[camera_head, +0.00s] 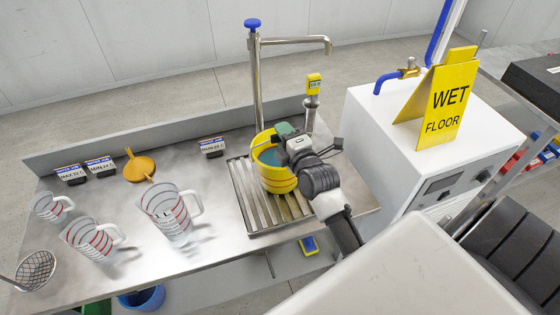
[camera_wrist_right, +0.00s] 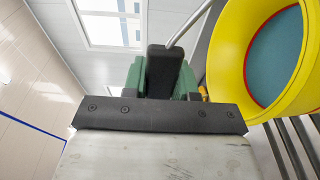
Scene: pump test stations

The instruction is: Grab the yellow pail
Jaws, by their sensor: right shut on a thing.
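The yellow pail (camera_head: 277,178) stands on the slatted drain grate of the steel bench, below the tap. It has red bands and a blue-green inside. In the right wrist view its round mouth (camera_wrist_right: 220,55) fills the upper right, close beside the fingers. My right gripper (camera_head: 287,133) reaches over the pail's rim from the right and is shut on the pail. The exact part between the fingers is hidden. The green and black fingers (camera_wrist_right: 161,76) show in the wrist view. My left gripper is not in view.
The tap (camera_head: 257,80) rises behind the pail. A white cabinet with a wet-floor sign (camera_head: 445,100) is close on the right.

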